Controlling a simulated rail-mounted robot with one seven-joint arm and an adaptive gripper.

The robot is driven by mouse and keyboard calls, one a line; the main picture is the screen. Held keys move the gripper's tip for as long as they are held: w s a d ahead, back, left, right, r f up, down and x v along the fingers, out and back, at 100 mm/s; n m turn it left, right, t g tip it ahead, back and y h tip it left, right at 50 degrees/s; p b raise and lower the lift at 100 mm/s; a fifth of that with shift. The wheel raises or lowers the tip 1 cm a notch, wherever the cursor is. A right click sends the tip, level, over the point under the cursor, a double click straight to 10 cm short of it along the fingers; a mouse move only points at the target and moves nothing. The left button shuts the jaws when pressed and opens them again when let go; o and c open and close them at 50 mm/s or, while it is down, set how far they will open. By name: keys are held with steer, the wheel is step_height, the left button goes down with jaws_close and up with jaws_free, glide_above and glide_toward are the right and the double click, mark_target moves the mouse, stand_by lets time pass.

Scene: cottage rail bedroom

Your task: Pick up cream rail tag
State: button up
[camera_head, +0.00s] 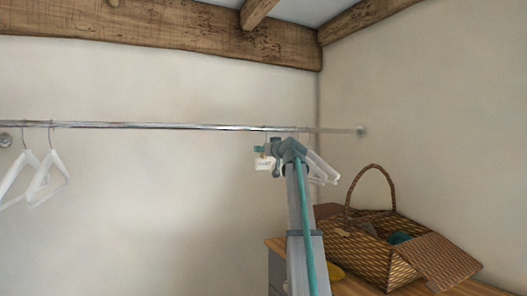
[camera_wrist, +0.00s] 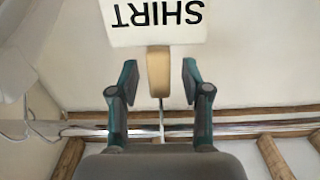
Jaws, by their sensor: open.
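The cream rail tag (camera_wrist: 152,24) bears the word SHIRT, upside down in the wrist view. Its narrow tan neck (camera_wrist: 158,72) lies between the fingertips of my open gripper (camera_wrist: 160,76), with a visible gap on each side. In the head view the tag (camera_head: 264,164) hangs just below the metal rail, at the left of my gripper (camera_head: 268,151). My arm hides part of the rail there.
The metal rail (camera_head: 150,125) runs along the wall. White hangers (camera_head: 45,178) hang at its left, and more hangers (camera_head: 321,167) hang just right of my gripper. A wicker basket (camera_head: 372,252) stands on a wooden-topped cabinet (camera_head: 350,286) below right.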

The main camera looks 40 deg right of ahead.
jaws_close()
steer(key=shift+r, duration=0.1)
stand_by(0.3)
